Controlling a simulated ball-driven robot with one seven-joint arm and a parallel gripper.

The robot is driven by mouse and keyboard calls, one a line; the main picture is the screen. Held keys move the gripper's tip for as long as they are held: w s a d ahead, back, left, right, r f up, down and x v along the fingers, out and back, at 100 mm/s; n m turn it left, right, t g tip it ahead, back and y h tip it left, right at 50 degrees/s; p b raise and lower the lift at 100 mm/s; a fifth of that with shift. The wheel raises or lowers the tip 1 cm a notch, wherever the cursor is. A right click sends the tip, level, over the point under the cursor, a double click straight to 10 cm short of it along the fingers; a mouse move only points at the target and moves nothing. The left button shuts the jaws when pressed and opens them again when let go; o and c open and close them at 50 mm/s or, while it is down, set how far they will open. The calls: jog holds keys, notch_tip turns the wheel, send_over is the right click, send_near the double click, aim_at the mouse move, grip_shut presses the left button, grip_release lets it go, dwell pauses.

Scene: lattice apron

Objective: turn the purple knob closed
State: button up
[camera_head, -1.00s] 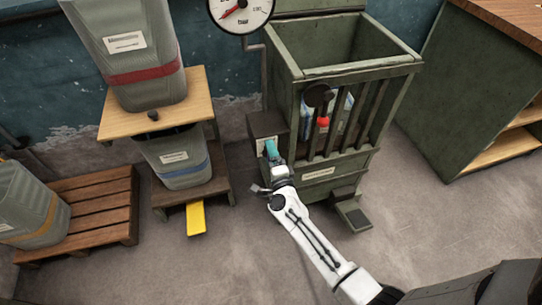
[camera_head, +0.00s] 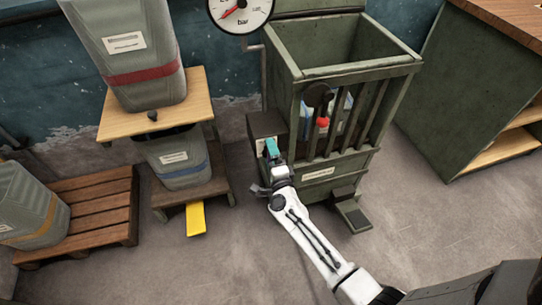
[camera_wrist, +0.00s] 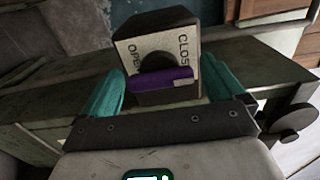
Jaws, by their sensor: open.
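The purple knob (camera_wrist: 160,80) shows in the wrist view as a bar lying across a pale plate (camera_wrist: 132,52) marked "OPEN" on the left and "CLOSE" on the right, its last letter partly hidden. The plate is on a dark box (camera_head: 264,124) at the left side of the green slatted bin. My gripper (camera_wrist: 165,90) is open, with one teal finger on each side of the knob and a gap visible on both sides. In the head view my gripper (camera_head: 271,150) is in front of the box and hides the knob.
The green slatted bin (camera_head: 340,70) stands right of the box, with a pedal (camera_head: 352,216) at its foot. A grey tub with a blue band (camera_head: 178,160) stands on a low stand to the left. A round gauge (camera_head: 240,14) is above. Floor in front is clear.

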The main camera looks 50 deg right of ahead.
jog(key=p+v, duration=0.1)
jog(key=v, duration=0.9)
jog(key=shift+s+a, duration=0.25)
jog(key=shift+s, duration=0.1)
jog(key=shift+w+a, duration=0.1)
